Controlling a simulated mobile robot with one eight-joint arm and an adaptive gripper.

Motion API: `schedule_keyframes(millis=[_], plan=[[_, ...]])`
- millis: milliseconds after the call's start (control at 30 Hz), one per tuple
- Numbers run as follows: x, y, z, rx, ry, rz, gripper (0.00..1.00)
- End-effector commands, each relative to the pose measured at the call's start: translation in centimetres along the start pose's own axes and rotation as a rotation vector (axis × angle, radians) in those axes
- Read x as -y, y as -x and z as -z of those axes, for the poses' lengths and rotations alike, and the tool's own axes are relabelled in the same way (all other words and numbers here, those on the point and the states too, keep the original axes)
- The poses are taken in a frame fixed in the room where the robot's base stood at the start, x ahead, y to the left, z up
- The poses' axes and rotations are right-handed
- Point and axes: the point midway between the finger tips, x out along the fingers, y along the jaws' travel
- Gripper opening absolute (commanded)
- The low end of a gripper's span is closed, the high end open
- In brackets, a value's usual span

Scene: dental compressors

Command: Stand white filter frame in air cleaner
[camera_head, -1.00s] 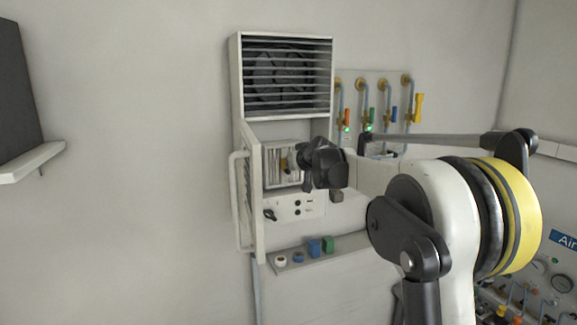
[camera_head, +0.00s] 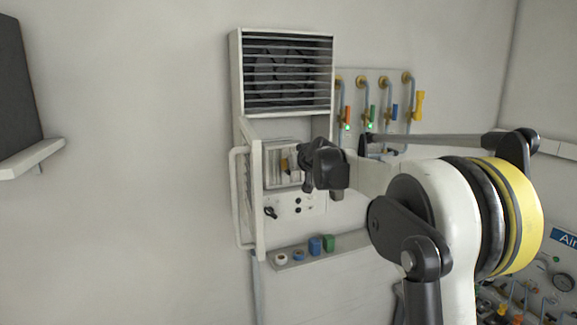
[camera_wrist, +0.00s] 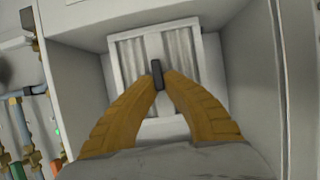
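The white filter frame (camera_wrist: 127,58), with grey pleats and a dark tab (camera_wrist: 157,74) at its front, stands upright inside the open compartment of the air cleaner (camera_head: 236,75). The frame also shows in the head view (camera_head: 272,170), partly hidden behind my gripper. My gripper (camera_wrist: 160,78) has its two yellow-brown fingers closed together on the dark tab. In the head view my gripper (camera_head: 291,164) reaches into the compartment from the right. The frame's lower part is partly covered by the fingers, and I cannot tell whether it touches the compartment's back.
The compartment door (camera_head: 257,195) stands open at the left, with a long handle (camera_head: 236,200). A fan grille (camera_head: 288,75) sits above. A small ledge below holds a blue block (camera_head: 314,246) and a green block (camera_head: 328,243). Pipes with coloured valves (camera_head: 373,112) are at the right.

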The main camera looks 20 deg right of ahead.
Motion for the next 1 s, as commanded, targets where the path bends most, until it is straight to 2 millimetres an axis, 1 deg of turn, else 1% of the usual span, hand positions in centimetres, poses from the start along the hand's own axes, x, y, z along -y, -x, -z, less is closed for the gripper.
schedule_keyframes(millis=[200,233,267,300,500,567,600,867,1000], plan=[[0.00,0.01,0.03,0.000,0.000,0.000,0.00],[0.00,0.01,0.03,0.000,0.000,0.000,0.14],[0.00,0.01,0.03,0.000,0.000,0.000,0.23],[0.00,0.01,0.03,0.000,0.000,0.000,0.31],[0.00,0.01,0.02,0.000,0.000,0.000,0.31],[0.00,-0.01,0.00,0.000,0.000,0.000,0.48],[0.00,0.00,0.00,0.000,0.000,0.000,0.55],[0.00,0.01,0.00,0.000,0.000,0.000,0.55],[-0.01,0.46,-0.20,0.000,0.000,0.000,0.55]])
